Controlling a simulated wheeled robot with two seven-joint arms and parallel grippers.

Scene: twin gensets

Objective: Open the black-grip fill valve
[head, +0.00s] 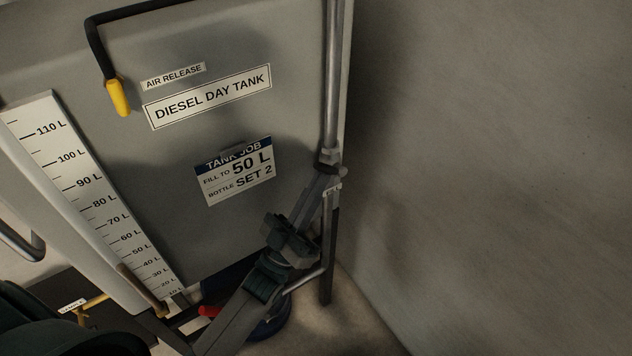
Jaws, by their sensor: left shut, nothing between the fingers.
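The grey diesel day tank (200,50) fills the left half of the head view. A grey vertical pipe (334,80) runs down its right edge to a fitting with a small metal part (337,184), which looks like the fill valve. I cannot clearly make out its black grip against my dark gripper. My left gripper (322,180) reaches up from the bottom, shut and empty, with its tips at or very near this fitting. I cannot tell whether they touch it. My right gripper is not in view.
A yellow-grip handle (118,97) hangs by the air release label. A level scale (90,190) runs down the left. A job card (235,172) reads fill to 50 L. A red grip (208,311) shows low behind my arm. The bare wall (500,160) bounds the right.

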